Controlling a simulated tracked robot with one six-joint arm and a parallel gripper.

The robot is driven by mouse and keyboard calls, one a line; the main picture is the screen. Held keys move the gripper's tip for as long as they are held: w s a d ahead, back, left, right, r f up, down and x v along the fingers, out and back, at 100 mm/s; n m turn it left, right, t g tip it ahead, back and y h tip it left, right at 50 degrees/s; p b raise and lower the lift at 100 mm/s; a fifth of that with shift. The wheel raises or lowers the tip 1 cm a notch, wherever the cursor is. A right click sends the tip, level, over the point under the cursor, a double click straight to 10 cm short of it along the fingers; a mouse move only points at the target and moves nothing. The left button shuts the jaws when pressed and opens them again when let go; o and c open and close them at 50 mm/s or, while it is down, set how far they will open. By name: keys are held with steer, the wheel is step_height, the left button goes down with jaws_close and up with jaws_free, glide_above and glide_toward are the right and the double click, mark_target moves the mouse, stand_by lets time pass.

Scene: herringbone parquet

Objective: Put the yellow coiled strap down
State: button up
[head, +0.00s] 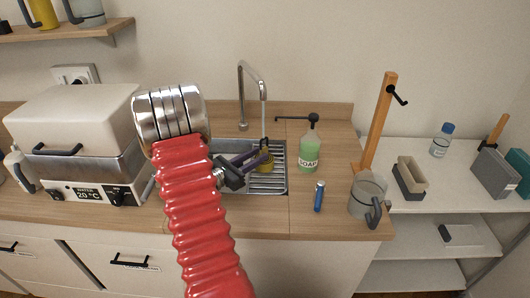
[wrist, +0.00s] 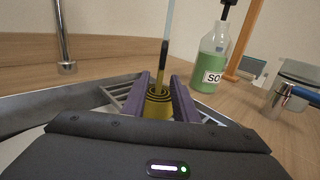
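The yellow coiled strap (wrist: 158,103) sits between the two purple fingers of my gripper (wrist: 160,92) in the wrist view. Its dark coil rings face up, and a dark and yellow strip rises behind it. In the head view the strap (head: 267,168) shows as a small yellow patch at the fingertips of my gripper (head: 258,160), over the ribbed metal drainer (head: 270,184) beside the sink. The fingers appear closed against its sides. I cannot tell whether its underside touches the drainer.
The tap (head: 242,90) arches close behind my gripper. A green soap bottle (head: 309,152) stands to the right, with a blue cylinder (head: 319,196) and a grey jug (head: 367,195) further along. A wooden post (head: 378,120) rises behind the jug. Bare counter (head: 300,222) lies right of the drainer.

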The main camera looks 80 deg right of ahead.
steer(key=v, duration=0.4)
steer(key=shift+w+a, duration=0.2)
steer(key=shift+a, duration=0.1)
stand_by(0.6)
steer(key=w+a+r+m+t+y, duration=0.3)
steer(key=a+r+m+t+y, duration=0.1)
steer(key=a, duration=1.4)
steer(key=w+a+r+m+t+y, duration=0.3)
steer(key=a+t+y, duration=0.3)
steer(key=a, duration=1.2)
steer(key=w+a+r+m+t+y, duration=0.4)
steer(key=a+r+t+y, duration=0.1)
steer(key=a, duration=1.3)
steer(key=shift+r+m, duration=0.3)
steer(key=shift+r, duration=0.25)
